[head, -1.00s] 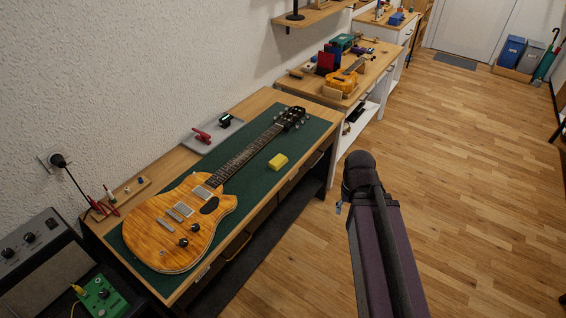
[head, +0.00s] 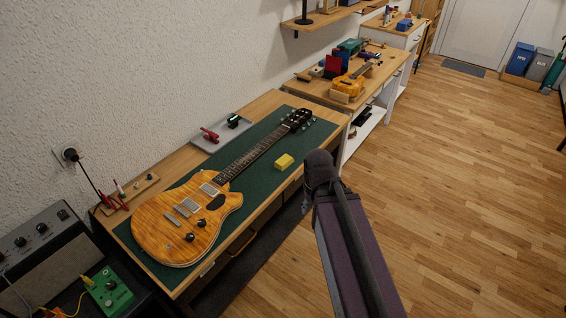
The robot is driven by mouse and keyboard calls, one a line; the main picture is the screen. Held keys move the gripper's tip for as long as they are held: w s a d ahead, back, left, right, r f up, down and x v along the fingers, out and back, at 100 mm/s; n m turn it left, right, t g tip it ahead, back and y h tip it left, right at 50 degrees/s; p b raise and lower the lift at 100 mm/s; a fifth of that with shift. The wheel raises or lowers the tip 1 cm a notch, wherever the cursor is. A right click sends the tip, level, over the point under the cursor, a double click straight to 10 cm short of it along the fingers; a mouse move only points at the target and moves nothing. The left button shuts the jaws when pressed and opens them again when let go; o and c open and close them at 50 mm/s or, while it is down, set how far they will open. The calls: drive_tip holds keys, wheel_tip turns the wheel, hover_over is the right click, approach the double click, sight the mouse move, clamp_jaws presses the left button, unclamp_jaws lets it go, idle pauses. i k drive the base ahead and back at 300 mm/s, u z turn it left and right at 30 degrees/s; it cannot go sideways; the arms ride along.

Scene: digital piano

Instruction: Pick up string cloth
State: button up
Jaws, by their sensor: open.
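The string cloth appears to be the small folded yellow piece (head: 284,161) in the head view. It lies on the green mat (head: 262,180) near the mat's front edge, to the right of the orange electric guitar (head: 190,222). It does not touch the guitar. My dark arm rises from the bottom of the picture, and its bent joint stands just to the right of the yellow cloth in the picture. My gripper is not visible, so its place relative to the cloth cannot be seen.
The guitar fills much of the workbench (head: 271,103). A grey tray (head: 207,145) with red and dark tools lies behind its neck. A small wooden tool rack (head: 130,190) stands at the left. A second bench (head: 377,84) holds a small guitar. The wooden floor (head: 450,200) at right is clear.

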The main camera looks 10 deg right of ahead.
sight(283, 163)
drive_tip(key=u, duration=0.1)
drive_tip(key=i, duration=1)
drive_tip(key=z, duration=0.05)
